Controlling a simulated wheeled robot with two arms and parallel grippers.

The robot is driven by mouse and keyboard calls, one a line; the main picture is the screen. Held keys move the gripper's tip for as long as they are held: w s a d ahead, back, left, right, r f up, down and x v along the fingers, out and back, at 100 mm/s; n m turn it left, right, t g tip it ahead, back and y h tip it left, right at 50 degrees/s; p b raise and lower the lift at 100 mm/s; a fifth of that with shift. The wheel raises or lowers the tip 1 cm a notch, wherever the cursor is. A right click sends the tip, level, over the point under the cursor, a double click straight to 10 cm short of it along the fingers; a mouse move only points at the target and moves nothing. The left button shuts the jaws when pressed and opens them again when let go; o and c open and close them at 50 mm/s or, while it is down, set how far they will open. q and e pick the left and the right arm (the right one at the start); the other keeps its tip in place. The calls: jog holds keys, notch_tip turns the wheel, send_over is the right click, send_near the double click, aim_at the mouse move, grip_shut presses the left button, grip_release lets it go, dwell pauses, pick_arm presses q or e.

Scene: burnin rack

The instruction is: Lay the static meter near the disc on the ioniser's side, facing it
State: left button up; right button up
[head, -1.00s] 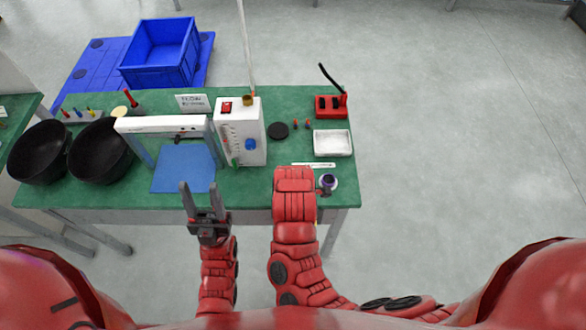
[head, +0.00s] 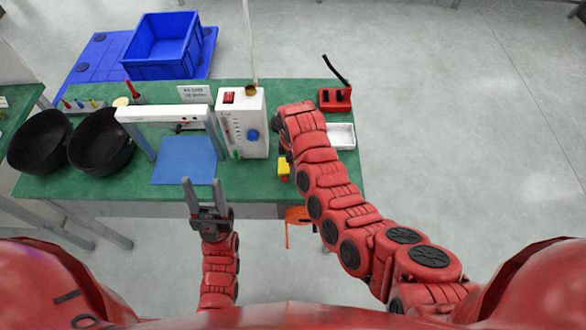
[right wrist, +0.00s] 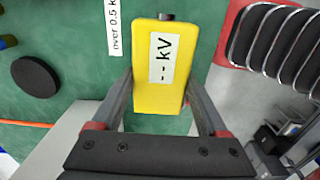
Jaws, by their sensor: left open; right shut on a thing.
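The static meter is a yellow block with a "-- kV" label (right wrist: 160,65). My right gripper (right wrist: 158,90) is shut on it, one finger along each side, over the green table. A bit of the meter shows in the head view (head: 284,168), below my right arm; the right fingers are hidden there. A black disc (right wrist: 35,78) lies flat to the left in the right wrist view, apart from the meter. My arm hides it in the head view. A white box with a red switch (head: 240,125) may be the ioniser. My left gripper (head: 207,193) is open and empty at the table's front edge.
A white bar (head: 165,112) spans a blue mat (head: 185,160) on the table (head: 100,188). Black bowls (head: 100,143) stand at left. A red holder (head: 335,98) and white tray (head: 342,136) are at right.

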jog(key=shift+w, duration=0.15)
notch_tip(320, 180, down, 3)
jog(key=shift+r+p, duration=0.15)
jog(key=shift+p, duration=0.7)
jog(key=shift+f, duration=0.4)
jog(key=shift+f, duration=0.1)
jog(key=o, duration=1.4)
